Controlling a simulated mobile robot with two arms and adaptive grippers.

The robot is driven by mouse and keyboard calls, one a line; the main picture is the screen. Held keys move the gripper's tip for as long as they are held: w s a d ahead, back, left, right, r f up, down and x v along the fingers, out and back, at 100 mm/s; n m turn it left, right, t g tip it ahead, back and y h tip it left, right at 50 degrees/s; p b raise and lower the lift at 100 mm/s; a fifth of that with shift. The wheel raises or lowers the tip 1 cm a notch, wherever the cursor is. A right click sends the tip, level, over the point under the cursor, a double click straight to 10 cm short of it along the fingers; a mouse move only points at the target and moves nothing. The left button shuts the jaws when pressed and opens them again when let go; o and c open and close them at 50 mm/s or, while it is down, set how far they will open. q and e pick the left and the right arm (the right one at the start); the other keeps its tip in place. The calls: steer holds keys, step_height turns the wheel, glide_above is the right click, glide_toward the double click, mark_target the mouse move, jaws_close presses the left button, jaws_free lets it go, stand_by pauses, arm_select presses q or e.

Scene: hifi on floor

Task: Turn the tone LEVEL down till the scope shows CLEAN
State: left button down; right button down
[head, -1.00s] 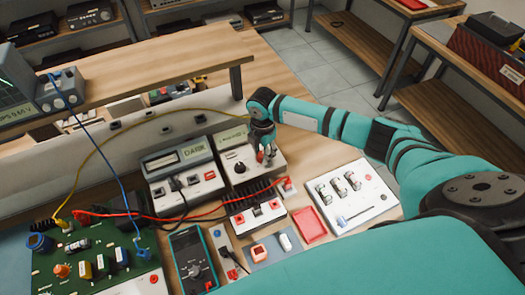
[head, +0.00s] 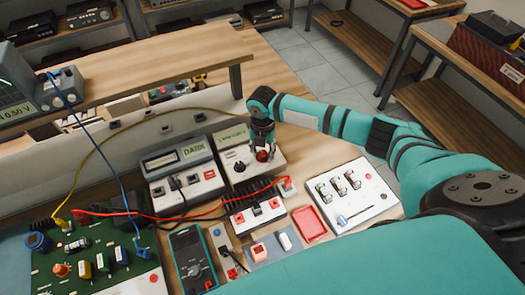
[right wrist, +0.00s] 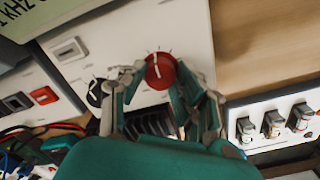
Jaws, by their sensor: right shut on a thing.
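The tone box (head: 232,172) is a light box with a green display whose text starts with 1 kHz in the right wrist view. Its red knob (right wrist: 160,70) sits right of a black knob (right wrist: 97,92); no LEVEL lettering is readable. My right gripper (right wrist: 163,84) is shut on the red knob, which also shows in the head view (head: 262,156). My left gripper is not in view.
A grey meter box (head: 180,180) reading DARK stands left of the tone box. A finned black heatsink unit (head: 255,200), a red tray (head: 309,223) and a white panel (head: 348,198) with several parts lie in front. A green circuit board (head: 100,262) and loose leads fill the left.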

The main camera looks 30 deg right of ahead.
mark_target(263, 154)
stand_by(0.3)
steer(key=c, duration=0.9)
jaws_free()
steer(key=shift+c, duration=0.2)
step_height(263, 154, up, 12)
